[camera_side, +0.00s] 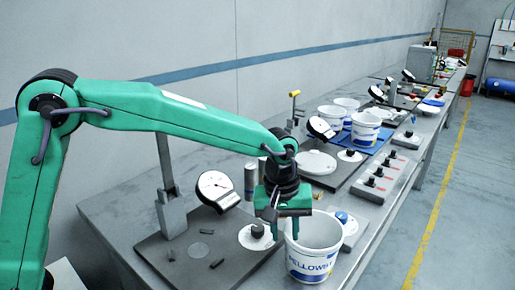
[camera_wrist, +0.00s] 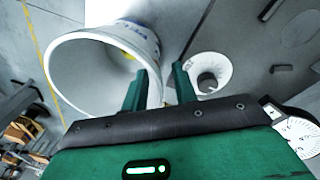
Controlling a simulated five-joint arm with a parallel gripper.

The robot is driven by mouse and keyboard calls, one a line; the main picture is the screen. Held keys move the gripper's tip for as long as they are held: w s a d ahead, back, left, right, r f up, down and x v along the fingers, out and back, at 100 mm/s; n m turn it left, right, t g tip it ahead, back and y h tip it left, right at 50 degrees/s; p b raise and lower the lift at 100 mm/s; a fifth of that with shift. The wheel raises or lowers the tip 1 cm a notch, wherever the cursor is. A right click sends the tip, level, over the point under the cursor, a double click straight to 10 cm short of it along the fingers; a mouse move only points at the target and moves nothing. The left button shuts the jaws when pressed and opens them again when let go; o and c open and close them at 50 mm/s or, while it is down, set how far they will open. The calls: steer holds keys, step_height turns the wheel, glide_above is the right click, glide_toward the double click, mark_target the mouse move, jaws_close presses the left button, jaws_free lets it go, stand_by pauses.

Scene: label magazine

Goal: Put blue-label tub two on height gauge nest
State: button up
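A white tub (camera_side: 313,262) with blue lettering stands upright near the front edge of the bench; I cannot read a number on it. It also shows in the wrist view (camera_wrist: 75,75), its open mouth towards the camera. My gripper (camera_side: 285,234) points down at the tub's left rim. Its fingers are apart, one over the tub's mouth and one outside the wall, with a gap between them. A white disc with a dark knob (camera_side: 258,236) lies beside the tub on a dark plate, near a dial gauge (camera_side: 216,190); I cannot tell whether it is the height gauge nest.
More white tubs (camera_side: 365,131) stand on a blue mat farther along the bench. A second dial gauge (camera_side: 320,128) and a pale round disc (camera_side: 316,162) are behind my gripper. A knob panel (camera_side: 383,178) lies along the front edge. The floor aisle is clear.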

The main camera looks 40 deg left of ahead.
steer(key=shift+f, duration=0.75)
steer(key=shift+w, duration=0.1)
jaws_close()
